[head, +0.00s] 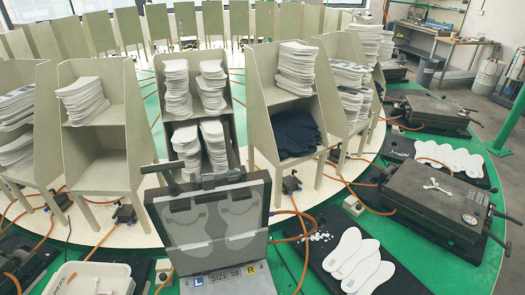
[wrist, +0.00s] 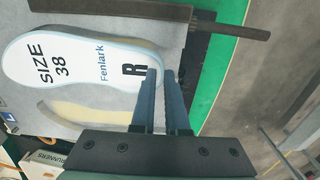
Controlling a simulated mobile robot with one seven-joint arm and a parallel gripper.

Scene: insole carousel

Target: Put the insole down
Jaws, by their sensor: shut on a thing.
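In the wrist view, a white insole (wrist: 75,60) with a pale blue edge reads "SIZE 38", "Fenlark" and "R". My gripper (wrist: 162,74) is shut on its right edge, beside the "R". The insole lies over a grey plate (wrist: 20,103) with an insole-shaped, yellowish recess (wrist: 85,114) beside it. I cannot tell whether the insole touches the plate. In the head view, an open mould (head: 213,230) has a raised lid with two insole shapes and a front marked "L SIZE 38 R". My gripper and the held insole do not show there.
Shelf units with stacked white insoles (head: 297,68) stand behind the mould. Loose insoles (head: 358,262) lie on a dark mat at right, near a closed grey press (head: 430,200). A dark bar (wrist: 215,24) borders the plate in the wrist view. A white bin (head: 115,278) stands lower left.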

